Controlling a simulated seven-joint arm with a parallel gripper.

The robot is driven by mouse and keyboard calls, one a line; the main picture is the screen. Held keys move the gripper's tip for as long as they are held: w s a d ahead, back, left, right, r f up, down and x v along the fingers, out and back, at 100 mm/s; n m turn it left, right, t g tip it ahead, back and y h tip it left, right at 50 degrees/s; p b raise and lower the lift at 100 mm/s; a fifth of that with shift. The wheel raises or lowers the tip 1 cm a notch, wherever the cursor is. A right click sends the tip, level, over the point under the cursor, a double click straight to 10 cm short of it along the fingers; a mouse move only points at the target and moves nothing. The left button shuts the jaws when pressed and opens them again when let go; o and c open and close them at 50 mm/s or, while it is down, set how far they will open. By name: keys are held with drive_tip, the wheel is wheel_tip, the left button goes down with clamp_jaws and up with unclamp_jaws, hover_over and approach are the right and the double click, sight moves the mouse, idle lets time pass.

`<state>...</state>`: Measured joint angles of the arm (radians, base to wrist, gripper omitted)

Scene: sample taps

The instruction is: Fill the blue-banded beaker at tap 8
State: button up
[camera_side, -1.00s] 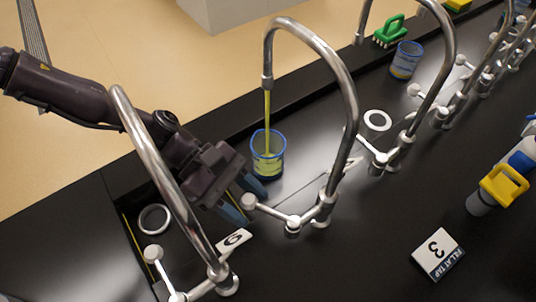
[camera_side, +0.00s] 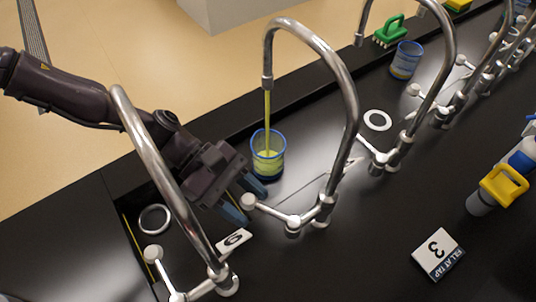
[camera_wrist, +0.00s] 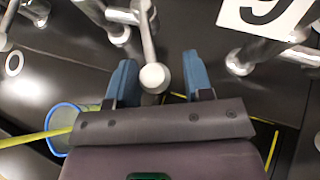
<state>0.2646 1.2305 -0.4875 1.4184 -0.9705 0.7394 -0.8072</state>
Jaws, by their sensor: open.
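A clear beaker with blue bands (camera_side: 267,160) stands upright under the spout of the middle tap (camera_side: 343,85). A yellow-green stream (camera_side: 267,112) runs from that spout into it, and yellow-green liquid fills much of it. In the wrist view the beaker (camera_wrist: 62,125) is partly cut off by my gripper. My open gripper (camera_side: 243,200) is low beside the tap, to the right of its spout in the wrist view. The tap's white lever knob (camera_wrist: 154,77) lies between my two open fingers (camera_wrist: 160,80), apparently not pinched.
A number card (camera_side: 234,241), seemingly 6 or 9, lies by the near tap (camera_side: 165,175). Another blue-rimmed beaker (camera_side: 405,60), a green brush (camera_side: 390,30), white rings (camera_side: 377,120) and a yellow-handled object (camera_side: 500,188) stand around.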

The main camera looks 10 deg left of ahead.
idle(0.3)
drive_tip(key=shift+w+d, duration=0.3)
drive_tip(key=shift+w, duration=0.4)
drive_tip(key=shift+w+d, duration=0.3)
drive_tip(key=shift+w, duration=0.35)
idle(0.5)
drive_tip(key=shift+w+d, duration=0.4)
drive_tip(key=shift+w, duration=0.3)
drive_tip(key=shift+s+a, duration=0.15)
drive_tip(key=v, duration=0.6)
drive_tip(key=shift+a+r, duration=0.25)
drive_tip(key=shift+a, duration=0.1)
